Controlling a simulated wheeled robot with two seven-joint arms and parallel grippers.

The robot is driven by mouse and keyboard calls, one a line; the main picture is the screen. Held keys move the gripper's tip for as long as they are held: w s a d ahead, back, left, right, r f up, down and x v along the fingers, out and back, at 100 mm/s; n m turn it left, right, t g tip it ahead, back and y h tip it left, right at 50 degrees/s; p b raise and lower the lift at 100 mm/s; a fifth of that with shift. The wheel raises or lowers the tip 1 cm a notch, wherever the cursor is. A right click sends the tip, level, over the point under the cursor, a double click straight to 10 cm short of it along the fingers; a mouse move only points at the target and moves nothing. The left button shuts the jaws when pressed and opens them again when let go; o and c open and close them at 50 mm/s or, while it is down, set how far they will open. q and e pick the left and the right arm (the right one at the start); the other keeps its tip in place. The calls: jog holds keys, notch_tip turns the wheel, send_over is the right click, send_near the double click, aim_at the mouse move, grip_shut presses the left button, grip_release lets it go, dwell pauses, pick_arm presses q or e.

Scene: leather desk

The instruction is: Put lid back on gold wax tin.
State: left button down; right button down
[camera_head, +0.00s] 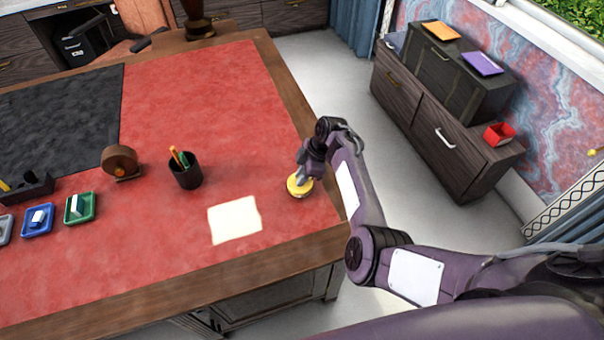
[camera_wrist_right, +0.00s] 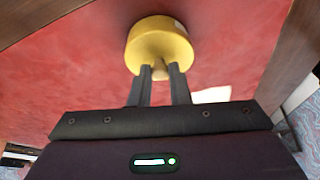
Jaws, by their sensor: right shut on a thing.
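A round gold tin with its gold lid (camera_head: 297,190) shows near the right edge of the red desk top, under my right gripper (camera_head: 303,177). In the right wrist view, my right gripper (camera_wrist_right: 160,74) is shut on the small knob of the gold lid (camera_wrist_right: 160,42). A round gold side shows beyond the lid's face. I cannot tell where the lid ends and the tin begins, or whether the lid is fully seated. My left gripper is not in view.
A cream paper sheet (camera_head: 235,220) lies left of the tin. A black pen cup (camera_head: 186,174) and a brown tape dispenser (camera_head: 122,162) stand farther left, with small coloured trays (camera_head: 80,208) beyond. The desk's wooden edge (camera_head: 318,243) is close. Red desk behind is clear.

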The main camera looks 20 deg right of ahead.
dwell(0.3)
jog(key=c, duration=1.3)
grip_release()
jog(key=shift+o, duration=0.6)
jog(key=o, duration=0.4)
jog(key=shift+r, duration=0.1)
jog(key=shift+r+p, duration=3.45)
jog(key=shift+p, duration=0.25)
jog(key=shift+c, duration=0.3)
